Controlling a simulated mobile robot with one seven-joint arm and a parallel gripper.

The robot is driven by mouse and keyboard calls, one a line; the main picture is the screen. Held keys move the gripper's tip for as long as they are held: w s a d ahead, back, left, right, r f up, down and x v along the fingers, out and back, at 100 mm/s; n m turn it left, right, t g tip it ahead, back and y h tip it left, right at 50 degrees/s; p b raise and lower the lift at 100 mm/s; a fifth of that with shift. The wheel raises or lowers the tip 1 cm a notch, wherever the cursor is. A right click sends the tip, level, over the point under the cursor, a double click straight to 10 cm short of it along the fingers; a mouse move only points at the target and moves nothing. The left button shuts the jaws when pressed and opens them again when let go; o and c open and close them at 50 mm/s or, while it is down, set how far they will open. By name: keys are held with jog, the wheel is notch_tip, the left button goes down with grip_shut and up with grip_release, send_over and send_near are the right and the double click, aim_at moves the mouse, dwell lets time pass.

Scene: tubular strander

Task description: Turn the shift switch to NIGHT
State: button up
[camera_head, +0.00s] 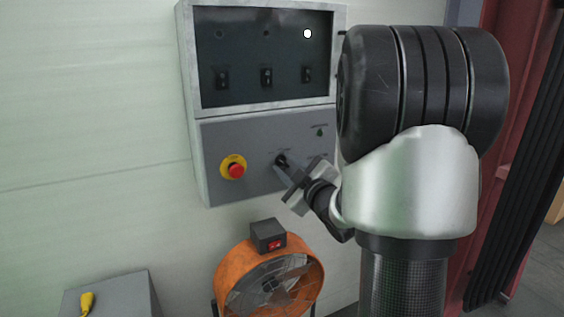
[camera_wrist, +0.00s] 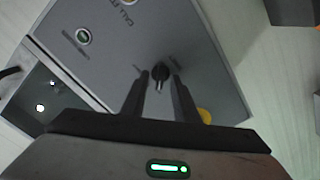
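The shift switch appears to be the black rotary knob on the lower grey panel (camera_head: 257,188) of the wall box. In the wrist view the knob (camera_wrist: 160,72) sits between my two fingertips (camera_wrist: 160,78). A narrow gap shows on each side, so the fingers are open around it, not visibly touching. The small lettering beside the knob is too blurred to read, so its setting cannot be told.
A red emergency button (camera_head: 236,170) on a yellow base is left of the knob. A dark upper panel (camera_head: 265,45) has small rocker switches and one lit white lamp (camera_head: 307,34). An orange fan (camera_head: 232,268) stands below. A grey box (camera_head: 125,292) with a yellow item is lower left.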

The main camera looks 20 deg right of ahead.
jog(key=shift+c, duration=0.4)
grip_shut()
jog(key=shift+m, duration=0.3)
jog(key=m+b, duration=0.1)
jog(key=m, duration=0.2)
jog(key=shift+d+r+m, duration=0.1)
jog(key=shift+m, duration=0.2)
jog(key=m, duration=0.3)
jog(key=shift+r+m, duration=0.1)
jog(key=shift+m, duration=0.2)
jog(key=m+p, duration=0.1)
jog(key=m, duration=0.4)
jog(key=shift+d+m+p, duration=0.2)
jog(key=shift+m+p, duration=0.1)
jog(key=shift+p, duration=0.05)
jog(key=shift+m+p, duration=0.85)
jog(key=shift+m, duration=1.35)
jog(key=shift+d, duration=0.1)
